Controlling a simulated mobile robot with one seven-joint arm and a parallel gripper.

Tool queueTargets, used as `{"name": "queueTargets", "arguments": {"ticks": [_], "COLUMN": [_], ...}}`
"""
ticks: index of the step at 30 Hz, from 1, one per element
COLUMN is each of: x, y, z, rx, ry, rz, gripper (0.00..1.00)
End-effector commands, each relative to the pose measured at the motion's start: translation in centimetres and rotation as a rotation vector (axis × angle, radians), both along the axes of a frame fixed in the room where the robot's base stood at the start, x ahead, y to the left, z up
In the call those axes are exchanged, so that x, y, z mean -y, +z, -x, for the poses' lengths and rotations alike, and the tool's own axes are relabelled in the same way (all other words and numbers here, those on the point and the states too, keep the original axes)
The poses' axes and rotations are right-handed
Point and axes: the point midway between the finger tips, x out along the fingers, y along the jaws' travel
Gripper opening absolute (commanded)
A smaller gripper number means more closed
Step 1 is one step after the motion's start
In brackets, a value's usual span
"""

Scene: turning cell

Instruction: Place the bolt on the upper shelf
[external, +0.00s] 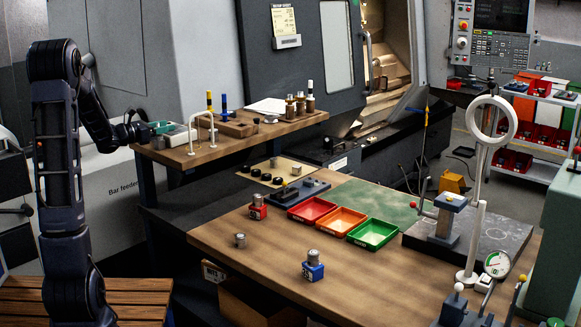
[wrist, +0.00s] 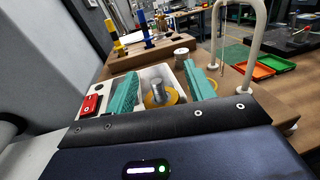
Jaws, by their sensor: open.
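My gripper (external: 158,128) is at the left end of the wooden upper shelf (external: 236,144). In the wrist view its teal fingers (wrist: 163,88) are open and apart. Between them in the picture is a grey metal, seemingly threaded piece (wrist: 158,91), which looks like the bolt. It stands in a white open box (wrist: 148,72), beside a yellow round thing (wrist: 166,100). I cannot tell whether a finger touches it. In the external view the white box (external: 180,137) shows beside my gripper, and its contents are hidden.
A white arched rail (external: 204,116) rises from the shelf close by my gripper. A wooden block with yellow and blue handled tools (external: 232,127) stands beyond. Below, the bench carries red, orange and green trays (external: 372,234) and small metal cylinders (external: 240,240).

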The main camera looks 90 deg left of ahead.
Motion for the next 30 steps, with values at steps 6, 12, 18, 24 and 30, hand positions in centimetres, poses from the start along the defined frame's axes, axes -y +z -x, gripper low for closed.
{"name": "queueTargets", "arguments": {"ticks": [6,12,18,24,30], "x": [1.6,3.9,5.6,6.5,6.7], "y": [0.0,0.0,0.0,0.0,0.0], "z": [2.5,5.8,8.4,9.8,10.0], "rx": [-0.001,-0.001,0.001,-0.001,0.0], "ry": [0.003,0.002,0.002,0.001,0.0], "rz": [0.001,0.001,0.001,0.001,0.0], "gripper": [0.53,0.53,0.53,0.53,0.53]}}
